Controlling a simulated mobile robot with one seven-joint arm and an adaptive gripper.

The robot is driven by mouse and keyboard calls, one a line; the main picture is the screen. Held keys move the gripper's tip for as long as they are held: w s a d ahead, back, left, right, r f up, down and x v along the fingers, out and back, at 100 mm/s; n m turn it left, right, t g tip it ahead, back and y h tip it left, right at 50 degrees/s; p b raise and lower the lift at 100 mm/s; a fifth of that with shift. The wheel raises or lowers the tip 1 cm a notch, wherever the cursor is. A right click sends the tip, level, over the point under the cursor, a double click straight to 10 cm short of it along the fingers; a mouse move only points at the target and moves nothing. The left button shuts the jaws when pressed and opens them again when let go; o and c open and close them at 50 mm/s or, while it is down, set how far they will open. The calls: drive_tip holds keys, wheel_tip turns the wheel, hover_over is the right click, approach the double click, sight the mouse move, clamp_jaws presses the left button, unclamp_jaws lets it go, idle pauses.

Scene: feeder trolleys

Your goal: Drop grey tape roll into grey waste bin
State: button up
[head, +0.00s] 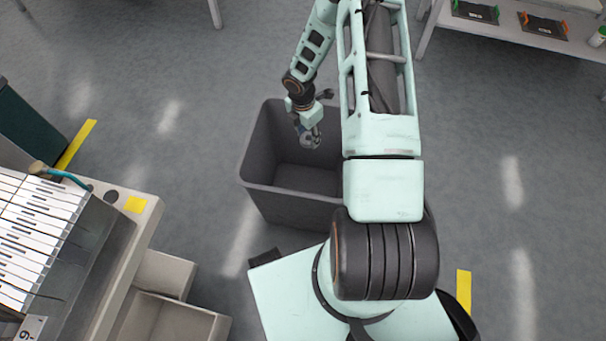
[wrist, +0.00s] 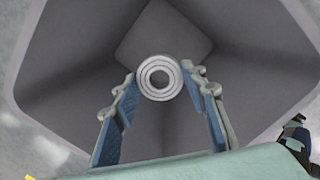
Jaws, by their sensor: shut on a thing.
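The grey waste bin (head: 292,206) stands on the floor in the middle of the head view, partly hidden by my arm. My gripper (head: 309,137) is over the bin's open top in the head view. In the wrist view my gripper (wrist: 160,92) points down into the bin (wrist: 62,65), whose inner walls and floor fill most of the picture. The grey tape roll (wrist: 159,78) shows as pale rings between the two fingertips, and my gripper is shut on it. In the head view the roll is too small to make out clearly.
A feeder trolley (head: 140,207) with white slots and pale trays (head: 160,318) stands at the lower left. A table (head: 480,28) with small items is at the upper right. Floor to the right of the bin is clear.

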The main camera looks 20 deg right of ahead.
drive_tip(key=o, duration=1)
wheel_tip(320, 180, up, 12)
drive_tip(key=a, duration=0.1)
drive_tip(key=shift+s+a, duration=0.2)
drive_tip(key=shift+s, duration=0.1)
